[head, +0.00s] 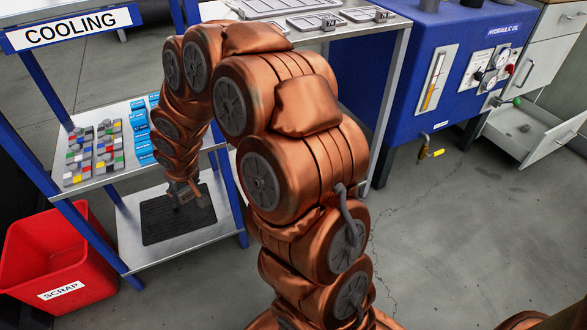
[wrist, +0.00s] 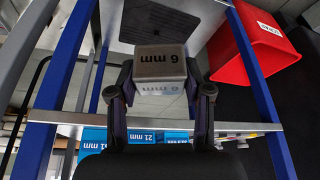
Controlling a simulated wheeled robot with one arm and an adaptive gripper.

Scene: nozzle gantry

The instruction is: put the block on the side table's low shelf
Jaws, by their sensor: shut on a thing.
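The block (wrist: 160,62) is a grey cube marked "6 mm", seen in the wrist view between the two fingers of my gripper (wrist: 160,82). My gripper is shut on it. In the head view my gripper (head: 184,192) is under the side table's top, in front of or above the low shelf (head: 212,229) and its black ribbed mat (head: 157,223). The mat also shows in the wrist view (wrist: 154,22), beyond the block. I cannot tell whether the block touches the shelf. In the head view the block is too small and covered to make out.
The side table has blue posts (head: 104,244) and a "COOLING" sign (head: 72,27). Its upper top (head: 110,172) holds colored blocks and blue labelled boxes, close above my wrist. A red scrap bin (head: 62,262) stands at the left. Open floor lies at the right.

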